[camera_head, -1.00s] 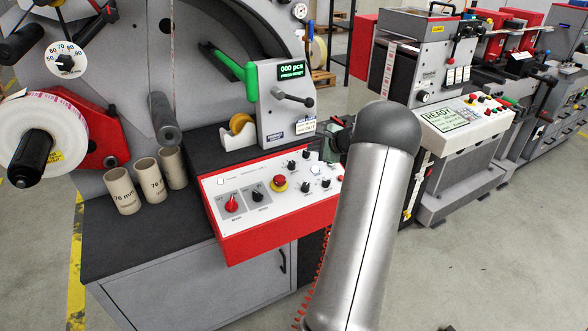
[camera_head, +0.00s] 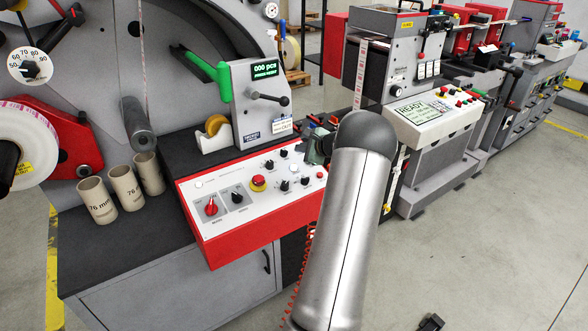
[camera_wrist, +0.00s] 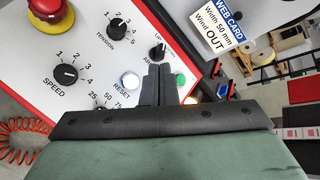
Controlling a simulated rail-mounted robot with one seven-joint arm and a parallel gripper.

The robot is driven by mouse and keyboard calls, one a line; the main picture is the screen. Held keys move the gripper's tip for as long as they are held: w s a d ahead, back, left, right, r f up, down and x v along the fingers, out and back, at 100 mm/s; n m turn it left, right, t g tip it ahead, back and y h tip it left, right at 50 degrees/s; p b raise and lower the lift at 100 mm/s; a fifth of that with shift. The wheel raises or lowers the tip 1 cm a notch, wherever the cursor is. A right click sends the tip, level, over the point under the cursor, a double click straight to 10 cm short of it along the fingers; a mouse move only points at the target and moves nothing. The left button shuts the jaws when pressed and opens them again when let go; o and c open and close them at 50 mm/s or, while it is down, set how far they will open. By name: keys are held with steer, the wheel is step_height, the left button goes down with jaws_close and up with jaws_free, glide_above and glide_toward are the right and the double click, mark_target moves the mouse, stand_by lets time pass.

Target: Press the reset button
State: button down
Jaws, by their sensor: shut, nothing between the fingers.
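The reset button (camera_wrist: 130,82) is a round pale button with a bluish-white cap. It sits on the white control panel (camera_wrist: 75,92), beside the label RESET. My gripper (camera_wrist: 160,72) is shut and empty. In the wrist view its fingertips appear just right of the reset button, between it and a green button (camera_wrist: 180,79); I cannot tell whether they touch the panel. In the head view the control panel (camera_head: 222,215) has a red front, and my arm covers its right end. The fingertips cannot be made out there.
A red emergency stop (camera_wrist: 45,12), a speed knob (camera_wrist: 66,74) and a tension knob (camera_wrist: 117,25) share the panel. A display (camera_head: 265,69) reads 000 pcs and press reset. Cardboard cores (camera_head: 97,201) stand left of the panel. Open floor lies right.

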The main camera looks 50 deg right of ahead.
mark_target(294, 167)
steer(key=f+b, duration=0.1)
steer(key=f, duration=0.1)
steer(key=w+f+b, duration=0.1)
steer(key=f, duration=0.2)
steer(key=shift+w+d+f+b, duration=0.15)
steer(key=shift+d+f+b, duration=0.05)
steer(key=shift+b, duration=0.15)
steer(key=shift+w+f+b, duration=0.15)
steer(key=shift+f+b, duration=0.25)
steer(key=shift+f, duration=0.05)
steer(key=shift+f, duration=0.1)
stand_by(1.2)
steer(key=shift+w+d+f+b, duration=0.15)
steer(key=shift+f+b, duration=0.15)
steer(key=shift+b, duration=0.3)
steer(key=shift+f+b, duration=0.45)
stand_by(0.4)
steer(key=shift+r, duration=0.85)
